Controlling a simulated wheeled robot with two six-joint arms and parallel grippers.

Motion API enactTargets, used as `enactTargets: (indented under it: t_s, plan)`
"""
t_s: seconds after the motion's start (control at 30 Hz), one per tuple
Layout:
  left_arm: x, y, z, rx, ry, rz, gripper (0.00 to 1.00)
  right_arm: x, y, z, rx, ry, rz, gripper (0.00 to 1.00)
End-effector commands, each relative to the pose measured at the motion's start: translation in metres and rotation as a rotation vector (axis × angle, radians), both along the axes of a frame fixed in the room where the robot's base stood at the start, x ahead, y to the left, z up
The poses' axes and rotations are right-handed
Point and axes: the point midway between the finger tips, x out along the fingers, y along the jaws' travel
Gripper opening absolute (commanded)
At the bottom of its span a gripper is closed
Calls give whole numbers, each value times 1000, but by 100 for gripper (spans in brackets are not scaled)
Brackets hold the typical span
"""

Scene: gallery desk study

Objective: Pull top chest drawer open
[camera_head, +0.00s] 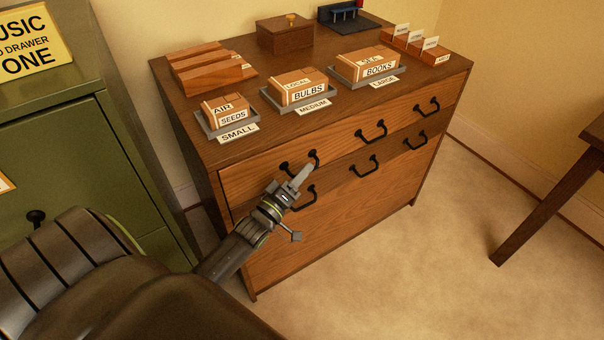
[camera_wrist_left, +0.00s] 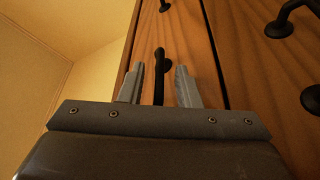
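The wooden chest (camera_head: 330,235) stands in the middle of the head view. Its top drawer (camera_head: 335,138) has a row of black handles; a shaded band lies just below its front. Gaps show on both sides of the handle. My right gripper is in neither view.
Trays with labelled boxes (camera_head: 303,88), a wooden box (camera_head: 286,36) and card holders stand on the chest top. A lower drawer front (camera_head: 330,210) has similar handles. A green cabinet (camera_head: 75,150) is at left. A dark table (camera_head: 560,190) is at right. Carpet (camera_head: 440,270) before the chest is clear.

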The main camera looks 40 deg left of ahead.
Motion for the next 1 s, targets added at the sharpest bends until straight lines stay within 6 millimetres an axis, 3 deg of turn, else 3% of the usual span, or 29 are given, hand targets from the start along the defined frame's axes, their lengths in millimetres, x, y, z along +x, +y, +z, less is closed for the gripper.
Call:
enactTargets:
  t_s: [0.27,0.53,1.0]
  plan:
    - [2,0,1,-1,0,0,30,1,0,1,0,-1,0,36]
    - [2,0,0,-1,0,0,0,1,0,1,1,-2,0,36]
    - [1,-2,1,-2,1,0,0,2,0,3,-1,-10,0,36]
